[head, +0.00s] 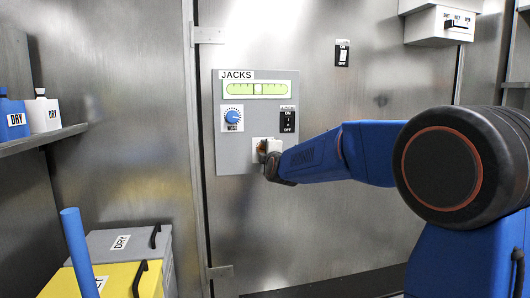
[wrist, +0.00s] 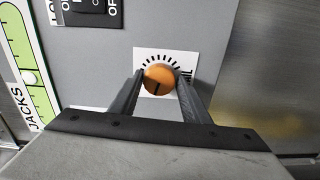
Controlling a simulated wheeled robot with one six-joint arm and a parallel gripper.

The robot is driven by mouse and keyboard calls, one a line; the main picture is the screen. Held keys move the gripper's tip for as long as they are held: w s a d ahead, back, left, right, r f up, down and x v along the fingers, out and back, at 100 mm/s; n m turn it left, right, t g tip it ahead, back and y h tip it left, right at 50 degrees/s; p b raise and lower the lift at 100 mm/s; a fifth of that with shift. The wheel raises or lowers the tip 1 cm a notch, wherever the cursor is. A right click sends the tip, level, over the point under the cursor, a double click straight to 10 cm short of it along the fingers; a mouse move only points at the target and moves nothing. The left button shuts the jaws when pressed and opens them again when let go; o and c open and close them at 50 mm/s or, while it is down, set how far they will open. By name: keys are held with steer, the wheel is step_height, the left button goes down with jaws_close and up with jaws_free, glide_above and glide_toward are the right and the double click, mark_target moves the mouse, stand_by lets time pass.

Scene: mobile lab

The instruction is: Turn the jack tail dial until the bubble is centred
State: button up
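The jack tail dial is an orange round knob (wrist: 158,79) with a dark pointer mark, on a white scale plate whose label is partly hidden. My gripper (wrist: 160,82) has one finger on each side of the knob, and both seem to touch it. In the head view my gripper (head: 268,152) reaches the lower right of the grey JACKS panel (head: 229,160) and mostly covers the dial. The green level vial (head: 240,89) is at the panel's top. A pale bubble (wrist: 29,78) shows near its middle marks; its exact centring is too small to tell.
A blue dial (head: 233,117) and a black switch (head: 288,122) sit above the tail dial. Another switch (head: 342,53) is higher on the metal wall. A shelf (head: 45,138) with bottles and a grey box (head: 120,243) are at left.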

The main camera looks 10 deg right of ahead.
steer(key=shift+o, duration=0.7)
steer(key=s, duration=1.7)
steer(key=shift+s, duration=0.2)
steer(key=s+d+f+m+g, duration=0.2)
steer(key=s+f+m+g, duration=0.2)
steer(key=s+f, duration=0.4)
steer(key=s+d+f+m+g, duration=0.2)
steer(key=s+f+m+g, duration=0.2)
steer(key=s, duration=1.4)
steer(key=s+d+f+m+g, duration=0.3)
steer(key=s+f+m+g, duration=0.2)
steer(key=s+f+m, duration=0.4)
steer(key=s+f, duration=0.4)
steer(key=f, duration=0.1)
steer(key=shift+s, duration=0.4)
